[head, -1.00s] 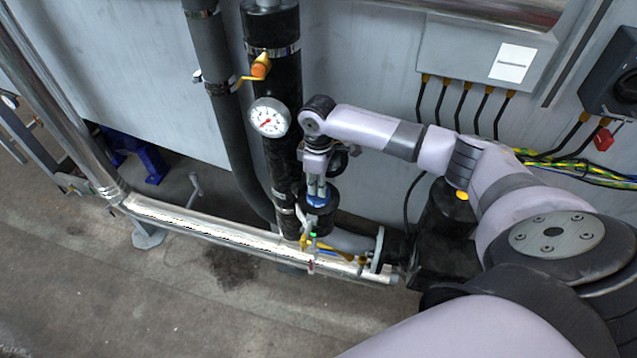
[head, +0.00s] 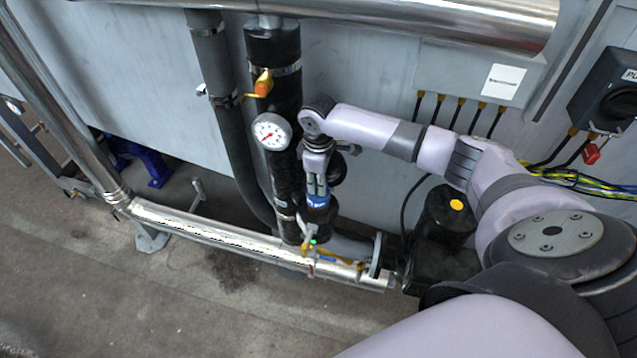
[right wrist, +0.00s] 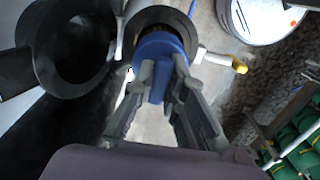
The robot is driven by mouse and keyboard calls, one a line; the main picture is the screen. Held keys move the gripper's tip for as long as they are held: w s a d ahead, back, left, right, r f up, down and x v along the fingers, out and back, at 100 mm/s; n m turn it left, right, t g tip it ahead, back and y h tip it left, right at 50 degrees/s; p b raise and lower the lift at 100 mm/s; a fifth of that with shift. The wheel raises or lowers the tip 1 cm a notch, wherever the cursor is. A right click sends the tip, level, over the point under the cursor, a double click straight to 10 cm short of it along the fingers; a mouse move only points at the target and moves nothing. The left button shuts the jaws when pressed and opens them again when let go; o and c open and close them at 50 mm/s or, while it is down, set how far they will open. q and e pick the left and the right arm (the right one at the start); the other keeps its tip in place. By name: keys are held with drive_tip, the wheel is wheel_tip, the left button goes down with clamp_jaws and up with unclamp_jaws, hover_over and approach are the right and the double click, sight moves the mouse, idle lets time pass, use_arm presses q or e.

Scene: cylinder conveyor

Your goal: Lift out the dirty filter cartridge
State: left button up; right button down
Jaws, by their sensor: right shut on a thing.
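My right gripper (head: 317,190) points down beside the thick black vertical pipe in the head view. Its two grey fingers (right wrist: 165,88) are shut on the blue tab of the filter cartridge's blue cap (right wrist: 160,46). The blue cap also shows in the head view (head: 318,201), just under the fingers. A dark round housing (head: 322,214) lies below it. In the right wrist view a black ring shows around the far side of the cap. The cartridge's lower body is mostly hidden, so how far it is out cannot be told. My left gripper is not in view.
A white pressure gauge (head: 271,131) sits on the black pipe (head: 272,85), close to my right wrist. An orange-handled valve (head: 263,82) is above it. A shiny horizontal pipe (head: 215,232) runs low in front. A black motor-like unit (head: 447,215) stands to the right.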

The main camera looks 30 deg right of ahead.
drive_tip(key=shift+r+p, duration=0.5)
drive_tip(key=shift+r, duration=3.15)
